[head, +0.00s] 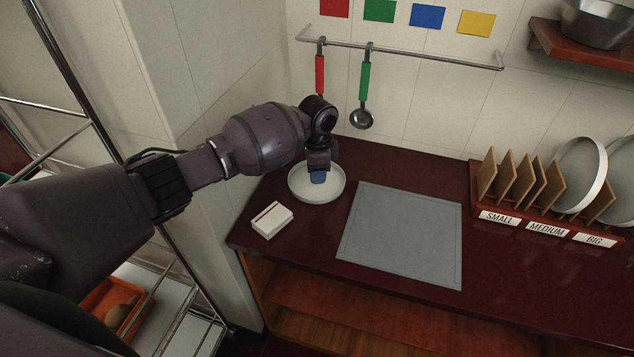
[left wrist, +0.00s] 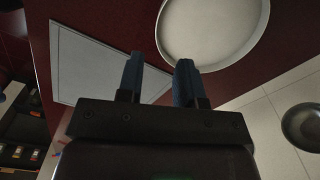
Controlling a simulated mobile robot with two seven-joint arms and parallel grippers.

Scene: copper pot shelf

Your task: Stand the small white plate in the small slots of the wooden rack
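The small white plate (head: 300,184) lies flat at the back left of the dark red counter. It also shows in the left wrist view (left wrist: 212,30). My left gripper (head: 318,178) points down over it, with blue fingers. In the left wrist view the fingers (left wrist: 158,63) are apart with nothing visible between them, near the plate's rim. Whether they touch the plate I cannot tell. The wooden rack (head: 480,208) stands at the right, labelled SMALL, MEDIUM and BIG from left to right. No plate shows in its small section. My right gripper is not in view.
A grey mat (head: 405,235) lies on the counter between plate and rack. A small white box (head: 272,220) lies left of the mat. Larger plates (head: 581,175) stand at the rack's right end. A red-handled utensil (head: 320,75) and green-handled ladle (head: 364,85) hang behind the plate.

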